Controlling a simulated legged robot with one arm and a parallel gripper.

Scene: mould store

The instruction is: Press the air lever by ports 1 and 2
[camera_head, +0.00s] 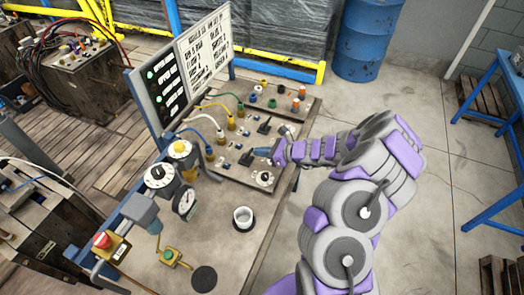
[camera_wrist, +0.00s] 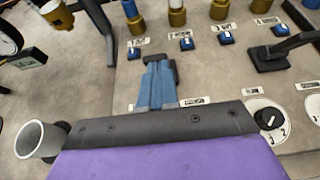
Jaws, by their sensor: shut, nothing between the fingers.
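My gripper (camera_head: 264,152) is shut and empty over the control panel (camera_head: 225,170). Its blue fingers (camera_wrist: 157,84) point at a dark lever (camera_head: 246,158), which lies just beyond the fingertips. In the wrist view the fingers mostly hide this lever, and I cannot tell whether they touch it. A second black lever (camera_wrist: 268,56) stands to the right, and it also shows in the head view (camera_head: 264,126). Port labels are too small to read surely.
Small blue switches (camera_wrist: 187,43) sit between ports and levers. A rotary knob (camera_wrist: 268,118) is near the gripper's right. A sign board (camera_head: 184,72) rises behind.

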